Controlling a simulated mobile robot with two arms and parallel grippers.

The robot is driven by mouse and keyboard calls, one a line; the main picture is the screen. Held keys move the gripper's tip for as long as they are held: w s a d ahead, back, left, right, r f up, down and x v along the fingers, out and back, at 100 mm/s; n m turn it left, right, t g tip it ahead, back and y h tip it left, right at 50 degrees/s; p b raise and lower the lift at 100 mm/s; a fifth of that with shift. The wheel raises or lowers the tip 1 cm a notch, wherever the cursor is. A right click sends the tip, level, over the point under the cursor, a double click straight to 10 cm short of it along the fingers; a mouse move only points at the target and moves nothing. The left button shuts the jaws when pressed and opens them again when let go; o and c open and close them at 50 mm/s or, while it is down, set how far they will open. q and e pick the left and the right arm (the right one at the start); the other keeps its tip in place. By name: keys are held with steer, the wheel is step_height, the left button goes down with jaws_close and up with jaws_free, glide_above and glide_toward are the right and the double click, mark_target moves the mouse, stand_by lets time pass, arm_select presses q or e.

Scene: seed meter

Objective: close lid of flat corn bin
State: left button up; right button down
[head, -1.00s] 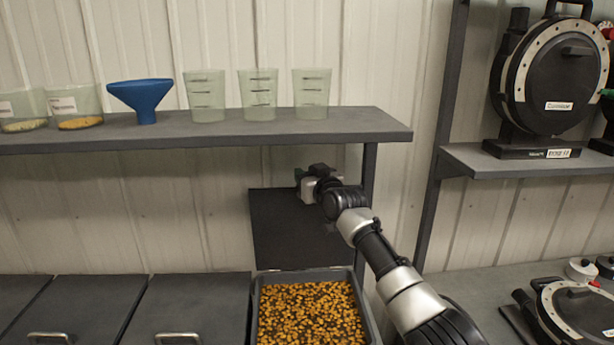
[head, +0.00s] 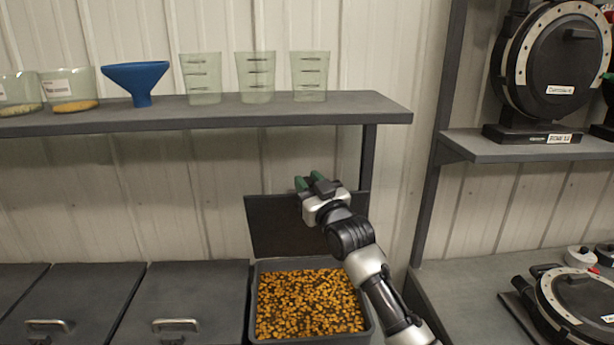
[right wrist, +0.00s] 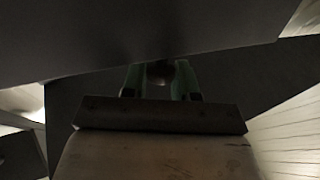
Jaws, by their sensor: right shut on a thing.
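The flat corn bin (head: 368,314) is a dark grey open bin full of yellow-orange kernels, at the lower middle of the head view. Its dark flat lid (head: 272,228) stands raised at the bin's back edge. My right gripper (head: 309,182) is at the lid's upper edge, its green fingers just above that edge. In the right wrist view the right gripper (right wrist: 160,82) is shut on a small dark part between its fingers, seemingly the lid's handle, which is mostly hidden. A dark flat surface fills the top of that view. My left gripper is not in view.
A shelf (head: 200,117) with clear measuring cups and a blue funnel (head: 138,80) hangs above the lid. Closed bins with metal handles (head: 176,325) stand to the left. Round seed meters (head: 585,305) sit at the right.

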steer(key=s+f+n+t+y+b, duration=0.2)
steer(key=s+f+b, duration=0.3)
steer(key=s, duration=0.3)
steer(key=shift+s+t+y+b, duration=0.3)
steer(key=shift+s+y+b, duration=0.15)
steer(key=shift+b, duration=0.35)
steer(key=shift+w, duration=0.1)
steer(key=c, duration=0.9)
jaws_free()
steer(key=b+v, duration=0.3)
steer(key=v, duration=0.7)
steer(key=shift+s+d+f, duration=0.15)
steer(key=shift+s, duration=0.2)
steer(key=shift+c, duration=0.2)
